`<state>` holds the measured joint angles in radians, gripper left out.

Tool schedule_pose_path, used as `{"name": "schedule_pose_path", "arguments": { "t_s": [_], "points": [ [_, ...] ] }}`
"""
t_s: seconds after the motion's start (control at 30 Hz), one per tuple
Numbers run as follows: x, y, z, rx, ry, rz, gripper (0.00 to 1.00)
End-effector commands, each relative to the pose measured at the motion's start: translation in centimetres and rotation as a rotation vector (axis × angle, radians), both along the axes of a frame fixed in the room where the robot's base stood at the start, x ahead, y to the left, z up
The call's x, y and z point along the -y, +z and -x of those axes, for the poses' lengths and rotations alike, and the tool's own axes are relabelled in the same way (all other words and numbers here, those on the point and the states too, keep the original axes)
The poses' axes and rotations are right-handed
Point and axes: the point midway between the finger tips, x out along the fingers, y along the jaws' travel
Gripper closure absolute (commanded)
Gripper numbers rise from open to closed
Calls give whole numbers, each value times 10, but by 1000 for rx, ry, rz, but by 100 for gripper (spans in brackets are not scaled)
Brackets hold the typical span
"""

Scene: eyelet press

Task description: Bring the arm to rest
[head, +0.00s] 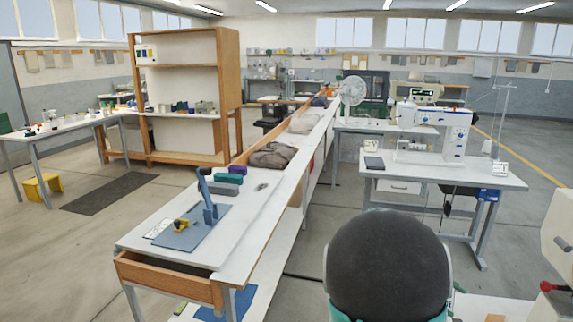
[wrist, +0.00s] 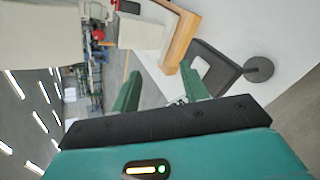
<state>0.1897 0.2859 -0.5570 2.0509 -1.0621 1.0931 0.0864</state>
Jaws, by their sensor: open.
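My gripper (wrist: 160,72) shows in the wrist view with its two green fingers apart and nothing between them. In the head view a dark rounded part of my arm with teal edges fills the bottom middle; I cannot make out the fingers there. The blue hand press (head: 209,200) stands upright on a blue mat (head: 185,236) at the near end of the long white bench (head: 255,220). A small yellow piece (head: 181,225) lies on the mat, apart from my arm.
Grey, green and purple items (head: 228,178) and a dark cloth bundle (head: 272,155) lie farther along the bench. A sewing machine (head: 455,130) stands on a white table (head: 440,178) at right. Another white machine (head: 560,225) is at the right edge.

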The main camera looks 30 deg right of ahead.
Motion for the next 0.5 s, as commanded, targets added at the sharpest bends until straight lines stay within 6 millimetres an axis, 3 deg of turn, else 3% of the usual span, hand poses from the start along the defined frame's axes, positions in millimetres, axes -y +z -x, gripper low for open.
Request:
{"name": "schedule_pose_path", "arguments": {
  "t_s": [0.3,0.5],
  "points": [
    [-133,8,-44,406,82,-270,55],
    [-226,26,-57,627,160,-447,55]
  ]
}}
